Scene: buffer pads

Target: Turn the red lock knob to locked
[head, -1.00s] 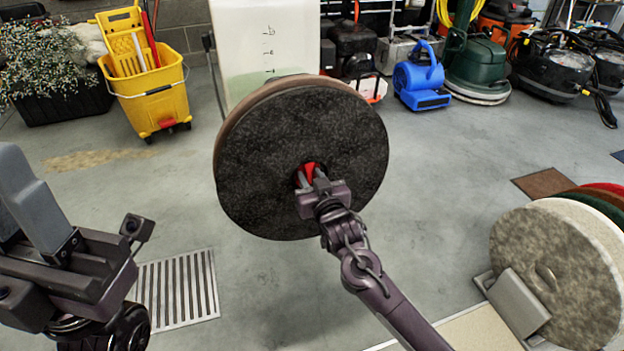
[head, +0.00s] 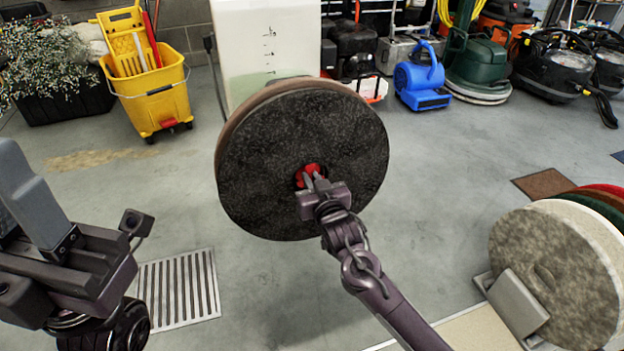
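The red lock knob (head: 309,169) is in the middle of a round dark pad (head: 265,155) that faces me in the head view. My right gripper (head: 314,178) is at the knob, with its narrow fingers close together and appearing shut on the knob's grip. Red shows above and to the left of the fingers. The fingers hide part of the knob, so its exact angle is unclear. My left gripper (head: 25,205) is at the left edge, far from the knob. It is partly cut off, and its finger gap is unclear.
A pale tank (head: 265,45) stands behind the pad. A rack of pads (head: 560,270) is at the lower right. A yellow mop bucket (head: 150,90) and a blue blower (head: 420,80) stand farther back. A floor grate (head: 180,288) lies near my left arm.

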